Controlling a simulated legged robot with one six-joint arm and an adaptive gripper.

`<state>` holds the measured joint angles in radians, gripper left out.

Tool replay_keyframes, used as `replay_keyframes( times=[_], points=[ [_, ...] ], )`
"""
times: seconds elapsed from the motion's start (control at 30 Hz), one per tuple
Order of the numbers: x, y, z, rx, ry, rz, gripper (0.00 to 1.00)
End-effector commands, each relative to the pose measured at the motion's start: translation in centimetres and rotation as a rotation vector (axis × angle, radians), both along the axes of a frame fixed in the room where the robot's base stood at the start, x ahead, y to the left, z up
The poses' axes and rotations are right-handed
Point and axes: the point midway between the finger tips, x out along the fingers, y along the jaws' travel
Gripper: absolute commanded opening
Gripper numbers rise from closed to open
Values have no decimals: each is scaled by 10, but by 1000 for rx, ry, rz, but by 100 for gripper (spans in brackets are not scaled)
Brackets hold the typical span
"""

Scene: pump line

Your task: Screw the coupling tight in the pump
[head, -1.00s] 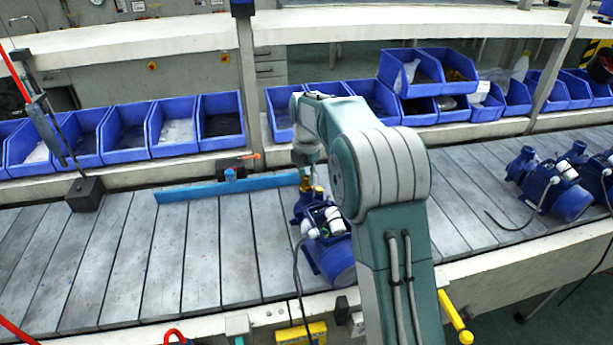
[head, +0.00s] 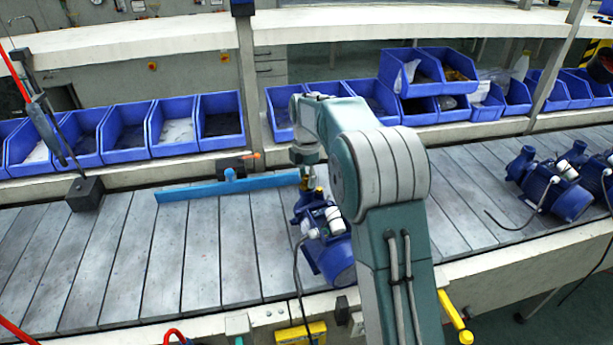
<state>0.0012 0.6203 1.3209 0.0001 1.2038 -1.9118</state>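A blue pump (head: 337,262) lies on the slatted conveyor (head: 215,250) in front of me, partly hidden by my arm. At its upper left end a small brass-coloured coupling (head: 318,190) shows at the pump's port. My gripper (head: 307,174) is directly above that end, pointing down, with its fingers at the coupling. The fingers are small and partly hidden, so I cannot tell whether they are closed on it, nor how deep the coupling sits.
A blue bar (head: 205,189) lies across the conveyor left of the pump. More blue pumps (head: 560,190) stand at the right. Blue bins (head: 175,127) line the shelf behind. A dark block with a rod (head: 86,192) stands at the left. The left slats are clear.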

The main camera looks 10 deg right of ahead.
Motion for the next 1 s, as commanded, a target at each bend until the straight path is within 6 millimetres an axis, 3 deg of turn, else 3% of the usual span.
replay_keyframes(
  times=[0.17, 0.27, 0.67, 1.0],
  points=[
    [0, 0, 1, 0, -2, 1, 50],
    [0, 0, 2, 0, -3, 1, 90],
    [0, 0, 2, 0, -4, 1, 90],
    [1, 0, 21, 0, -5, 1, 90]
  ],
)
